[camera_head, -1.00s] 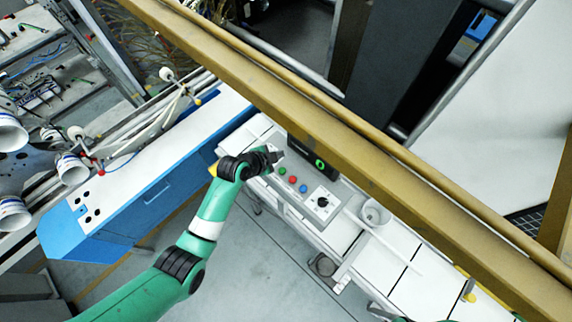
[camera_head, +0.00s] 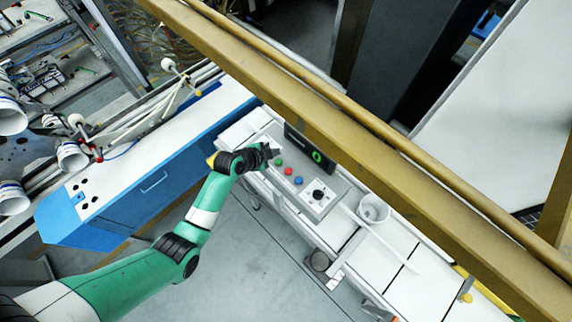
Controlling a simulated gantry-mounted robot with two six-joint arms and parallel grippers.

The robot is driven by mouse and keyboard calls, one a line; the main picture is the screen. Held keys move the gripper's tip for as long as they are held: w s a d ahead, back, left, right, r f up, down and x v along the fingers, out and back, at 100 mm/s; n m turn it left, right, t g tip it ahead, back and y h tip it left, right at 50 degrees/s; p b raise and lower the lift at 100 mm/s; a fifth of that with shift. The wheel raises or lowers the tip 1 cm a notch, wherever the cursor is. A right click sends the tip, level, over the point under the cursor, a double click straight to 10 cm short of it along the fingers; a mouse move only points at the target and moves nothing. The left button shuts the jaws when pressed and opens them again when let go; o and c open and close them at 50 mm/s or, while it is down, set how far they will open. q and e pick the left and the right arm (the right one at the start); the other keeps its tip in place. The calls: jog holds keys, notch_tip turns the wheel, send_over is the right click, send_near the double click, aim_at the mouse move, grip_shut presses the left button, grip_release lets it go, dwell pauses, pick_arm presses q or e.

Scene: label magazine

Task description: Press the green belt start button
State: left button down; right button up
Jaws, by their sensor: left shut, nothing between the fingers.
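The green button (camera_head: 278,162) is on a grey control panel (camera_head: 333,203), at the upper-left end of a row with a red button (camera_head: 288,171) and a blue button (camera_head: 298,180). My left gripper (camera_head: 271,152) is shut and empty, just above and left of the green button in the picture. Whether its tip touches the button or hovers over the panel I cannot tell. The button's top shows clear of the fingers. My right gripper is not in view.
A black selector knob (camera_head: 317,194) and a dark display box with a green ring (camera_head: 317,156) are close by on the panel. A white cup (camera_head: 373,209) stands to the right. A long tan beam (camera_head: 400,165) crosses diagonally above the bench.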

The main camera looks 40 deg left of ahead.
aim_at(276, 163)
pick_arm(q)
jog(key=shift+f+b, duration=1.25)
jog(key=shift+f, duration=0.7)
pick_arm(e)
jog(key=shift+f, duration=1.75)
pick_arm(q)
jog(key=shift+f, duration=0.1)
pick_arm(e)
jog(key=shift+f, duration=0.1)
pick_arm(q)
jog(key=shift+f+b, duration=0.3)
jog(key=shift+b, duration=0.1)
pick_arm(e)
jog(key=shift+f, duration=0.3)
